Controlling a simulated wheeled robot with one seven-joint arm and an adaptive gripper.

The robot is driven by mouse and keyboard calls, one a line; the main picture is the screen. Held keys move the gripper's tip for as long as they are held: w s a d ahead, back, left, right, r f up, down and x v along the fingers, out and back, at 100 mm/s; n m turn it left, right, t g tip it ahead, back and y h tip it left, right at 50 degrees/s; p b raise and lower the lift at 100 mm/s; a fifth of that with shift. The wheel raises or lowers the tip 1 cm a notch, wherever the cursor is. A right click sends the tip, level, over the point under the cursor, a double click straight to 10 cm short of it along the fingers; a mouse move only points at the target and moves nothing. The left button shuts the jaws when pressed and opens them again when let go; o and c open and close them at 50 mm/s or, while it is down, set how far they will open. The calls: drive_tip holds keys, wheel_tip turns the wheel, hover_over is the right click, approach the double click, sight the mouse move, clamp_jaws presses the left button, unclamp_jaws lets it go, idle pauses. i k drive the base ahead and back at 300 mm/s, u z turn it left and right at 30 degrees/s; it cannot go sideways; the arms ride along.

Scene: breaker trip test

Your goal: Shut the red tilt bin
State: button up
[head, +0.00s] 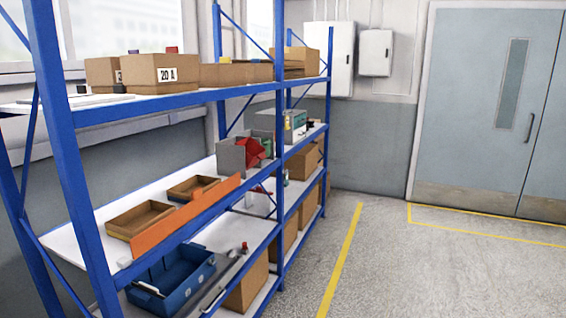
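A red tilt bin (251,150) sits in a grey housing (232,158) on the middle shelf, toward the far end of the blue rack. Its red front leans out of the housing, so it looks tilted open. It is small in the head view, and its inside is hard to make out. My gripper is not in view.
A blue rack (66,150) runs along the left. An orange strip (185,217) edges the middle shelf beside shallow brown trays (138,219). A blue crate (172,290) sits below. The floor right of the yellow line (340,262) is clear up to grey doors (486,110).

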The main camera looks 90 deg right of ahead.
sight(255, 152)
drive_tip(key=z, duration=2.65)
drive_tip(key=i, duration=0.45)
drive_tip(key=u, duration=0.6)
drive_tip(key=k, duration=0.6)
drive_tip(key=u, duration=0.85)
drive_tip(key=i, duration=0.65)
drive_tip(key=z, duration=0.55)
drive_tip(key=i, duration=0.7)
drive_tip(key=z, duration=0.75)
